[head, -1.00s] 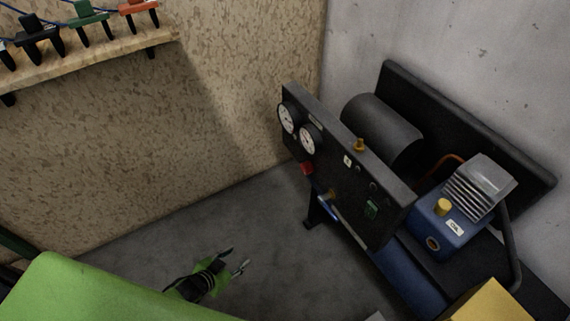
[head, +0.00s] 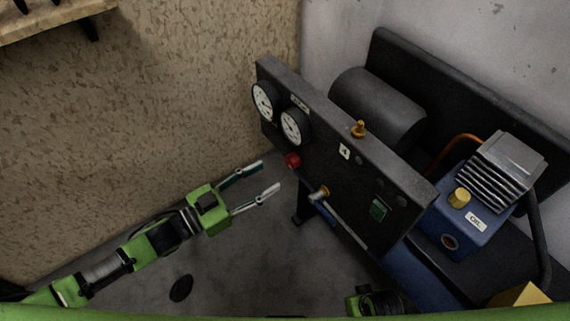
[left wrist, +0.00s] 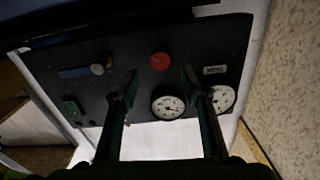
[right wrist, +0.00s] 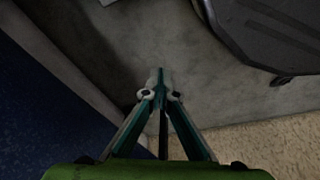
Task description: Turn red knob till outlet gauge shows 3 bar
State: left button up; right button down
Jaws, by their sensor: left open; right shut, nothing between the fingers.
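The red knob (head: 292,160) sits on the dark panel (head: 345,190), below two round white gauges, the left one (head: 263,101) and the right one (head: 291,127). My left gripper (head: 269,176) is open and empty, its fingertips just left of the knob and pointing at the panel. In the left wrist view, the red knob (left wrist: 160,61) appears between the fingertips, with the gauges (left wrist: 168,107) below it. The gauge readings are too small to read. My right gripper (right wrist: 160,85) is shut and empty above the floor in the right wrist view.
A brass valve with a lever (head: 320,193) sits right of the knob on the panel. A blue compressor (head: 467,222) stands at right. The wooden wall (head: 140,130) is behind my left arm.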

aim_at(288, 164)
pick_arm(q)
jog(key=x, duration=0.6)
jog(key=shift+w+d, duration=0.1)
jog(key=shift+w, duration=0.1)
jog(key=shift+w+d+b, duration=0.3)
jog(key=shift+w+d, duration=0.05)
jog(key=shift+d, duration=0.15)
pick_arm(e)
jog(key=shift+w+a+r, duration=0.1)
jog(key=shift+w+r, duration=0.15)
jog(key=shift+r, duration=0.35)
jog(key=shift+w+r, duration=0.25)
jog(key=shift+r, duration=0.35)
pick_arm(q)
jog(key=c, duration=1.1)
pick_arm(e)
jog(key=shift+s, duration=0.1)
